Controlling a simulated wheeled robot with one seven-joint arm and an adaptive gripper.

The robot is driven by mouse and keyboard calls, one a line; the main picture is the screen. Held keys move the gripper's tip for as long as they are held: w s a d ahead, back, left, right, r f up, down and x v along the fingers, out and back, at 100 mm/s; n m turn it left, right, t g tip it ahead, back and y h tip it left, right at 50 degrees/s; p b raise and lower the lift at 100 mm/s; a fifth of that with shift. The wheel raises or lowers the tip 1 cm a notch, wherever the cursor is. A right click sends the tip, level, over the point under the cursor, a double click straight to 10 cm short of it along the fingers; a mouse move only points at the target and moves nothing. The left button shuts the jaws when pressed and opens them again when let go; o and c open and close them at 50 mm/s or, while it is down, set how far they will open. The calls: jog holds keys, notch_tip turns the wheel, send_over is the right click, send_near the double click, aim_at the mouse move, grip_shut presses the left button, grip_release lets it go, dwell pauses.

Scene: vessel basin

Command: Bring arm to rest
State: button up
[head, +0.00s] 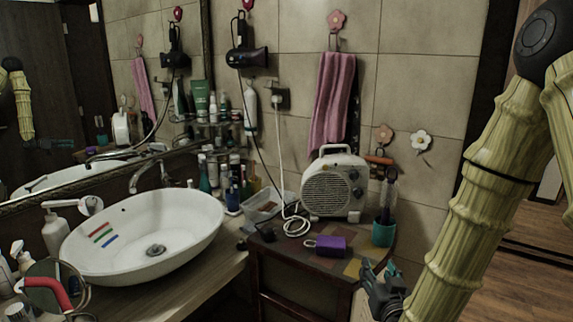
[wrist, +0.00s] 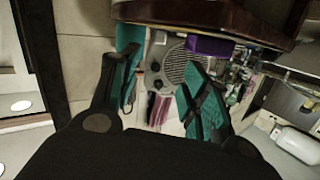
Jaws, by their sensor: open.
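My gripper (head: 384,284) is at the lower right of the head view, beside the front right of the small cabinet (head: 290,288). In the wrist view my gripper (wrist: 163,80) has its teal-padded fingers spread apart, with nothing seen between them. My arm runs up the right side of the head view, bent at a dark joint at the top. A purple object (head: 326,245) lies on the cabinet top, apart from the fingers; it also shows in the wrist view (wrist: 208,46).
A white fan heater (head: 333,188) and a teal cup (head: 383,232) stand on the cabinet. The white vessel basin (head: 190,208) has coloured stripes inside and sits on the counter at left. A pink towel (head: 331,100) hangs behind. Wooden floor shows at right.

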jog(key=s+f+n+g+y, duration=0.1)
jog(key=s+f+g, duration=0.45)
jog(key=f, duration=0.85)
jog(key=s+f+g, duration=0.3)
jog(key=s+f, duration=0.5)
jog(key=f, duration=0.6)
jog(key=s+f+g, duration=0.4)
jog(key=s+f, duration=0.3)
jog(key=s, duration=0.4)
jog(key=s+f+g, duration=0.4)
jog(key=s+f, duration=0.3)
jog(key=s, duration=0.4)
jog(key=shift+s+d+n, duration=0.25)
jog(key=shift+s+n, duration=0.15)
